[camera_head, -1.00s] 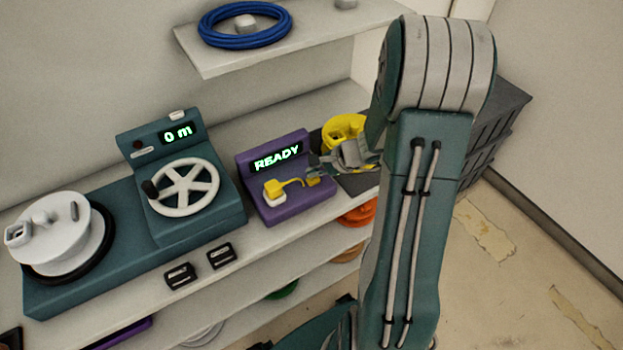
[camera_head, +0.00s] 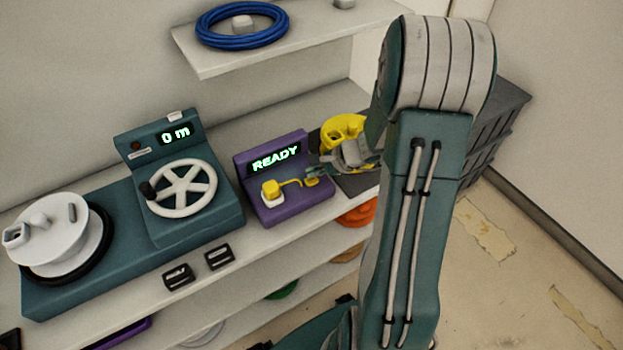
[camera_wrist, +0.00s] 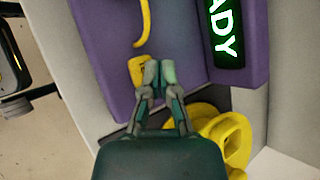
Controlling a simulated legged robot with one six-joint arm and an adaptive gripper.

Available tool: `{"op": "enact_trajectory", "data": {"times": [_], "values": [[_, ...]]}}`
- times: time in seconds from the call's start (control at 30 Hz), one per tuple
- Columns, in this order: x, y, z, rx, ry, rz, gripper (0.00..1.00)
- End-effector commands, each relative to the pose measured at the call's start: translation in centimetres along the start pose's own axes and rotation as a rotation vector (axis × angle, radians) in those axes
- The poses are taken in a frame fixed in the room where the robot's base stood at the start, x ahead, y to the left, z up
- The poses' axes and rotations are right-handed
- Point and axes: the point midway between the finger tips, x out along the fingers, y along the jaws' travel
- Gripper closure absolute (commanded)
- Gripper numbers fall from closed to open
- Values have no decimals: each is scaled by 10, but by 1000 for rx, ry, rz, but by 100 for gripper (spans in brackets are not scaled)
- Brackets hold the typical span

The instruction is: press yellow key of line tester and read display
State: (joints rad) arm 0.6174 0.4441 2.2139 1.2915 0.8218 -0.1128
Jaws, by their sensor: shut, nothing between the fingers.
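The line tester (camera_head: 285,207) is a purple box on the shelf with a lit green display (camera_head: 274,158) reading "READY". On its front is a yellow plug (camera_head: 270,189) on a white base, with a yellow cord running right. The small yellow key (camera_head: 312,182) is at the tester's right; it also shows in the wrist view (camera_wrist: 136,68). My gripper (camera_wrist: 160,73) is shut and empty, its fingertips at the key's edge and covering part of it. Whether they touch it I cannot tell. In the wrist view only "ADY" of the display (camera_wrist: 221,35) shows.
A yellow spool-like part (camera_head: 342,130) stands close behind my gripper. Left of the tester is a teal machine (camera_head: 205,225) with a white handwheel and a "0 m" display. Two small black pieces (camera_head: 178,277) lie on the shelf front. A blue coil (camera_head: 240,38) is on the upper shelf.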

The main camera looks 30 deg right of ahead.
Motion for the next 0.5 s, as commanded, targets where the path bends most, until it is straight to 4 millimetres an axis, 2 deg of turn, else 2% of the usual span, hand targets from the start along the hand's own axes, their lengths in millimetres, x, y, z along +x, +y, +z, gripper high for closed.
{"op": "enact_trajectory", "data": {"times": [0.5], "values": [[5, 5, -2, 0, 0, 0, 100]]}}
